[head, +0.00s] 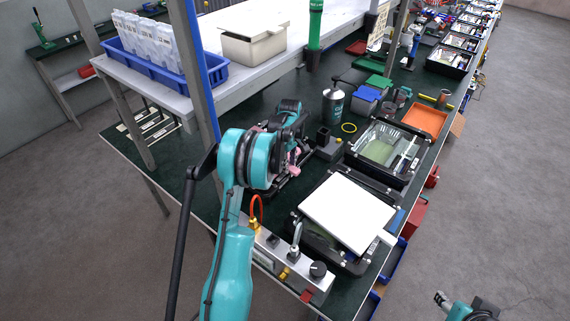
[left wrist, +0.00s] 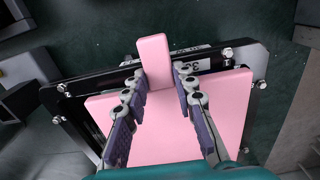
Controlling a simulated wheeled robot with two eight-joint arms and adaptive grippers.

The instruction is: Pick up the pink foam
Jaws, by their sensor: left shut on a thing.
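The pink foam (left wrist: 170,132) is a flat pink panel with a narrow upright-looking strip (left wrist: 154,58) at its far edge, in the left wrist view. It lies over a black housing frame with bolts at its corners. My left gripper (left wrist: 160,80) has its fingers on both sides of the strip, shut on the foam. In the head view only small bits of pink (head: 295,156) show beside my left gripper, and my arm hides the rest. Part of my right arm's end (head: 462,307) shows at the lower right, away from the bench; its finger state is unclear.
A housing with a white panel (head: 347,208) and another with a glass face (head: 382,150) stand right of my left arm. A dark canister (head: 333,104) and an orange tray (head: 426,120) are behind. A control box (head: 290,268) with a knob is at the front edge. A shelf post is close by.

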